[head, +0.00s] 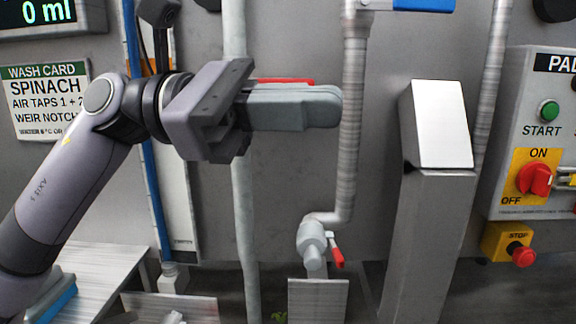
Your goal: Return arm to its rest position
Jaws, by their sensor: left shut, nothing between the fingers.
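My left arm comes in from the left of the head view. Its gripper (328,106) points to the right with its grey fingers together, shut and empty. It is in front of the grey wall panel and hides part of a red handle (290,81) and a vertical pipe behind it. I cannot tell whether the fingers touch anything behind them. My right gripper is not in view.
A control panel (507,187) with a green start button, a red rotary switch and a red stop button is at the right. A grey post (431,245) stands before it. A valve with a red lever (336,252) is below. A wash card (45,98) hangs at the left.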

